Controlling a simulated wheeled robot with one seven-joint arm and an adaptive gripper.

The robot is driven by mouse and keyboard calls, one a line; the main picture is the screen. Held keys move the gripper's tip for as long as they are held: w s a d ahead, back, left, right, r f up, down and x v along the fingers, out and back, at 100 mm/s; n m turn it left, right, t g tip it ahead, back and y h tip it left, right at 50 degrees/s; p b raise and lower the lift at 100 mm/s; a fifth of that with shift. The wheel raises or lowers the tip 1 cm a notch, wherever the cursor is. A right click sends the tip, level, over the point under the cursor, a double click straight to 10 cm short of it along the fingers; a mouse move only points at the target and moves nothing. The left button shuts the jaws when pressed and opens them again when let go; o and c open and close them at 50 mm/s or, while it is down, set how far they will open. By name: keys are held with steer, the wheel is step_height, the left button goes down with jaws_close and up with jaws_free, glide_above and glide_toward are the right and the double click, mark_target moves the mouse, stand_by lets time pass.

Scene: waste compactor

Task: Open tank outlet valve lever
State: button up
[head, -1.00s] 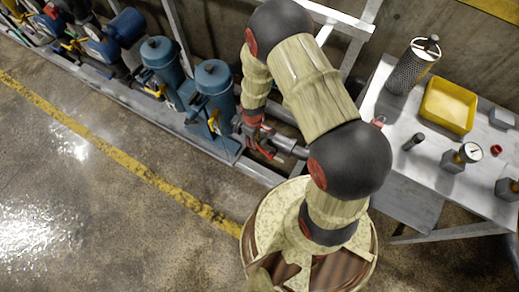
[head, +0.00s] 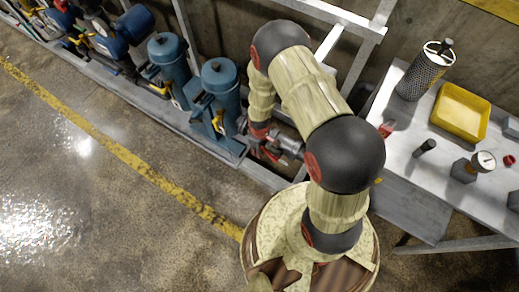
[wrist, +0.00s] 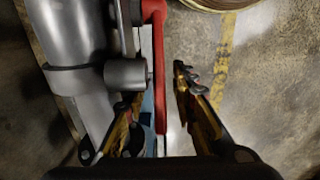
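The red valve lever (wrist: 158,70) runs up and down in the wrist view, beside a grey pipe (wrist: 78,45) and a round grey valve fitting (wrist: 126,74). My gripper (wrist: 156,85) is open, with one finger on each side of the lever. The left finger lies closer to the lever, partly behind the fitting; a clear gap separates the right finger from it. Whether the left finger touches the lever I cannot tell. In the head view my gripper (head: 270,148) is small, at the pipe end beside the blue tanks (head: 219,85), and the lever is mostly hidden there.
A metal bench (head: 400,130) on the right holds a yellow bin (head: 461,112), a mesh cylinder (head: 425,70) and gauges. A steel frame (head: 345,18) stands behind my arm. Open floor with a yellow line (head: 130,165) lies to the left.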

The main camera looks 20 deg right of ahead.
steer(key=shift+c, duration=1.2)
steer(key=c, duration=0.4)
jaws_close()
